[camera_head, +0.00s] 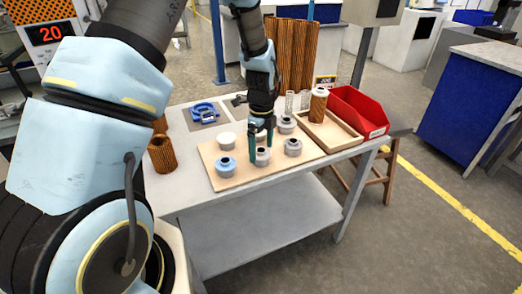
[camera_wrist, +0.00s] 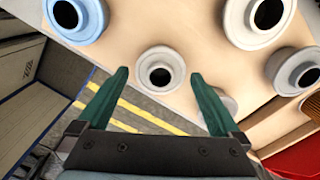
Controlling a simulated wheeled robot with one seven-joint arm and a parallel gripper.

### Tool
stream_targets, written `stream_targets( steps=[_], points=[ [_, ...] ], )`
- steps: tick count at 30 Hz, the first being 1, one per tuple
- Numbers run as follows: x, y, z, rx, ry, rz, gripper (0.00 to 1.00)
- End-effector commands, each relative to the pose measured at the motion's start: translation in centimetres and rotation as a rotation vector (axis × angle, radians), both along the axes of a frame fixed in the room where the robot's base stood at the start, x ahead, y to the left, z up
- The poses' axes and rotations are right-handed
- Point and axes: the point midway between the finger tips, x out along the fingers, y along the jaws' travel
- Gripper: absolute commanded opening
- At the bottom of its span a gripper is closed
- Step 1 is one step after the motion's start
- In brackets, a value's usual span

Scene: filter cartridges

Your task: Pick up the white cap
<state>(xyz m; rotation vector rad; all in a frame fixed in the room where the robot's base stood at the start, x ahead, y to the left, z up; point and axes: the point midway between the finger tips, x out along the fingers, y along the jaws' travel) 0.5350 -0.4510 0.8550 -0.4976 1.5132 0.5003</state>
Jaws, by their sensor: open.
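A small whitish cap with a dark central hole shows in the wrist view (camera_wrist: 160,70), between and just beyond my finger tips. It also appears in the head view (camera_head: 262,158) near the front of the wooden board, partly covered by my fingers. My gripper (camera_head: 261,150) is open over this cap, one green finger to each side. In the wrist view the gripper (camera_wrist: 160,76) has clear gaps beside the cap, and no contact shows. Another white cap (camera_head: 227,140) stands further back left on the board. Whether the fingers reach the cap's height, I cannot tell.
A blue cap (camera_head: 225,167) stands left and grey caps (camera_head: 293,148) stand right on the board (camera_head: 240,181). A grey cap (camera_wrist: 227,102) is partly hidden by my right finger. A wooden tray (camera_head: 335,144) and red bin (camera_head: 358,112) lie to the right.

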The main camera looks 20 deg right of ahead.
Motion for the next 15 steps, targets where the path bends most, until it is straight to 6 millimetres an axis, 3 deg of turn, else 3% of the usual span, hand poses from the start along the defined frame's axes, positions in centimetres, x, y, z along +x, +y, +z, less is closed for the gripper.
stream_targets(
  steps=[7, 15],
  points=[
    [0.03, -0.03, -0.21, -0.002, -0.001, 0.0, 1.0],
    [0.03, -0.03, -0.18, -0.002, -0.001, 0.0, 0.71]
  ],
)
